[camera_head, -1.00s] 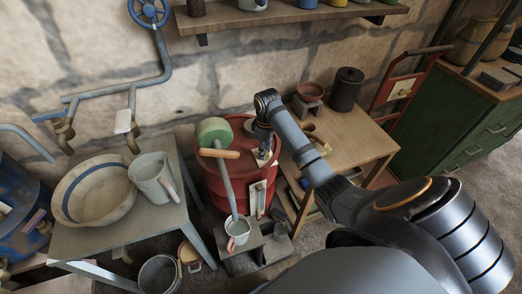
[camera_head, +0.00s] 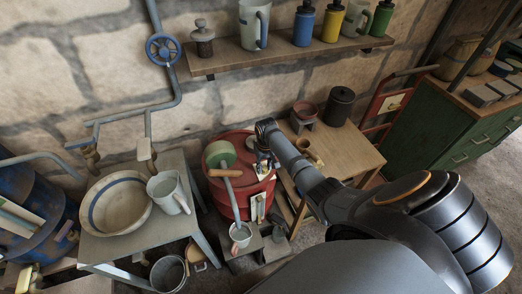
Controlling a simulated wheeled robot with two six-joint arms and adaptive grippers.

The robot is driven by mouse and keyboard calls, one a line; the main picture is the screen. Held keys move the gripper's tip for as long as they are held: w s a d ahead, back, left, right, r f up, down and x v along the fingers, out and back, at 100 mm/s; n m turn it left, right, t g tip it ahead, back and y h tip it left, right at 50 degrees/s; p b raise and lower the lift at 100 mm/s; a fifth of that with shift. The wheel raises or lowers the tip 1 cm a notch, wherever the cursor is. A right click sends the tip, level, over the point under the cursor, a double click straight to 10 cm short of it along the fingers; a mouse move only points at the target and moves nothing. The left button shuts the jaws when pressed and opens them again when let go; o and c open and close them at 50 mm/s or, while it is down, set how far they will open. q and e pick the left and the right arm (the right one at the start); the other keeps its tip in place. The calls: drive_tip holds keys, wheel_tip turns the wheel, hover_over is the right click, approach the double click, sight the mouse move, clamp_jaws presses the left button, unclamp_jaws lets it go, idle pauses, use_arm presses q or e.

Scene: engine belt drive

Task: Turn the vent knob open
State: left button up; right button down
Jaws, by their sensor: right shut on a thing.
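A red drum (camera_head: 236,192) stands against the stone wall. A green round part (camera_head: 219,153), a wooden handle (camera_head: 225,173) and a grey spout are on its near left side. My right arm reaches in from the lower right, and my right gripper (camera_head: 263,163) points down at the right side of the drum's top. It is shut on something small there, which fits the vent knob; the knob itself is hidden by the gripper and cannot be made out. My left gripper is not in view.
A grey table (camera_head: 150,238) with a bowl (camera_head: 116,203) and a jug (camera_head: 168,192) is to the left. A wooden table (camera_head: 345,150) is to the right. A shelf (camera_head: 285,50) with bottles hangs above.

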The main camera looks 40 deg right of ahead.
sight(265, 169)
drive_tip(key=m+p, duration=0.1)
drive_tip(key=m, duration=0.1)
drive_tip(key=m+p, duration=0.2)
drive_tip(key=shift+s+a+r+m+p, duration=0.1)
drive_tip(key=shift+a+m+p, duration=0.05)
drive_tip(key=shift+m+p, duration=0.85)
drive_tip(key=shift+m, duration=0.5)
drive_tip(key=shift+m+p, duration=0.55)
drive_tip(key=shift+m, duration=0.65)
drive_tip(key=shift+f, duration=0.2)
drive_tip(key=c, duration=1.1)
unclamp_jaws()
drive_tip(key=shift+s, duration=0.1)
drive_tip(key=shift+c, duration=0.2)
drive_tip(key=shift+o, duration=0.6)
drive_tip(key=shift+r, duration=0.15)
wheel_tip(265, 169, up, 12)
drive_tip(key=shift+s+r, duration=0.15)
